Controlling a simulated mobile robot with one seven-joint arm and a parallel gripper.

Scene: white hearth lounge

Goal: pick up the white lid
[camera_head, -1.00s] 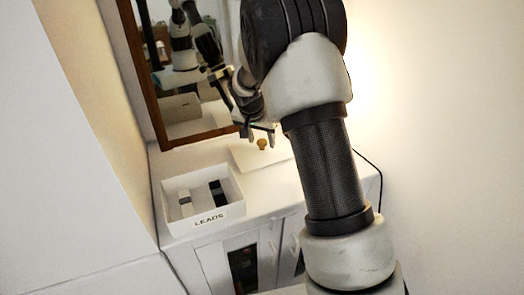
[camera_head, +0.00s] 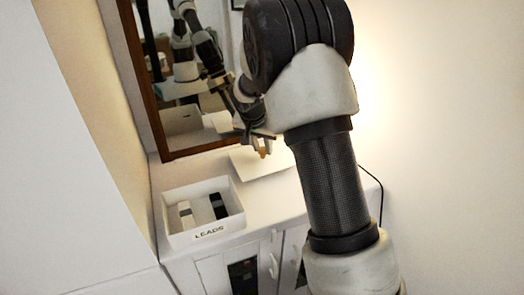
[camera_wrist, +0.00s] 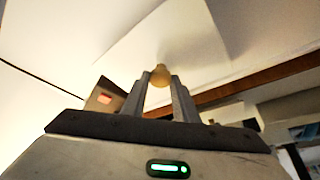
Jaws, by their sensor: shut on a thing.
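The white lid (camera_head: 258,168) is a flat white panel with a small tan knob (camera_head: 264,153). It shows on the white cabinet top, behind and right of the LEADS box. My gripper (camera_head: 262,146) is above the lid, with its fingers at the knob. In the wrist view, my gripper (camera_wrist: 160,88) is shut on the lid's knob (camera_wrist: 160,74), and the pale lid (camera_wrist: 145,50) spreads behind it. My arm hides the lid's right part in the head view. I cannot tell whether the lid touches the surface below.
A white open box labelled LEADS (camera_head: 208,234) stands at the front left of the cabinet top (camera_head: 262,213), with a pale and a dark item inside. A wood-framed mirror (camera_head: 200,151) stands behind. A dark cable (camera_head: 374,178) runs at the right.

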